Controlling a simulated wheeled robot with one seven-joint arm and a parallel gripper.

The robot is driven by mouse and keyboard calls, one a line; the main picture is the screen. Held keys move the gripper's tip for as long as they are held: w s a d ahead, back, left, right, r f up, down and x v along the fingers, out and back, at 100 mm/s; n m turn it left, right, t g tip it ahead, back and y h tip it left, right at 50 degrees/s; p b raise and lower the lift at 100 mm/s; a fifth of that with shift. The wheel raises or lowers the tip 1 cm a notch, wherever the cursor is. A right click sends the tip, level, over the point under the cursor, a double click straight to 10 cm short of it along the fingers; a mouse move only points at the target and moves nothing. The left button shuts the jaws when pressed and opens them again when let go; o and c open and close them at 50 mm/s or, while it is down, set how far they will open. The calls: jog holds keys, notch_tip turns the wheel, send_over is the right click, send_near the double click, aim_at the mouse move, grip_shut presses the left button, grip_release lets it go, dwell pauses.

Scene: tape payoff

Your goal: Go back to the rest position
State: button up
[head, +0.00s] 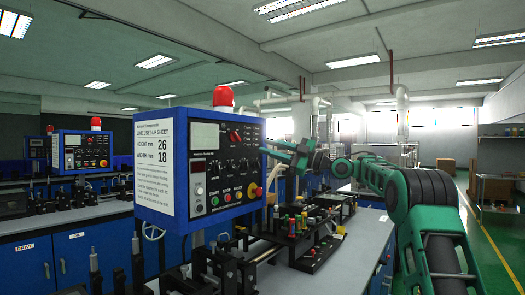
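My gripper (276,150), green and dark, is raised in the air at the end of my green and black arm. It points left, with its tips close to the right edge of the blue control box (155,212) in the picture. I see nothing held in it, but its fingers are small and seen from the side, so the gap between them is unclear.
The control box carries a set-up sheet (161,160), knobs, buttons and a red beacon (223,96). Below my gripper, a black rack (304,256) with several coloured-handled items stands on the grey bench (352,262). A clear green floor aisle (487,245) runs at right.

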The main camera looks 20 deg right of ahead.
dwell(0.4)
notch_tip(320, 180, down, 9)
jog(key=m+h, duration=0.7)
jog(key=h, duration=0.1)
jog(key=s+d+f+m+g+h, duration=0.2)
jog(key=s+d+f+m+h, duration=0.15)
jog(key=s+f, duration=0.25)
jog(key=s+d+f+m+g+h, duration=0.1)
jog(key=s+d+f+m+h, duration=0.1)
jog(key=s+d+f+m, duration=0.3)
jog(key=s+f+m+g+h, duration=0.1)
jog(key=s+f+m+g, duration=0.2)
jog(key=s+f, duration=0.4)
jog(key=s+f+m+g+h, duration=0.1)
jog(key=s+f+m+g, duration=0.2)
jog(key=s, duration=2.1)
jog(key=s+f+m+g+h, duration=0.1)
jog(key=s+f+m+g, duration=0.3)
jog(key=s+f, duration=0.9)
jog(key=s+m, duration=0.1)
jog(key=s, duration=0.2)
jog(key=shift+d+f, duration=0.15)
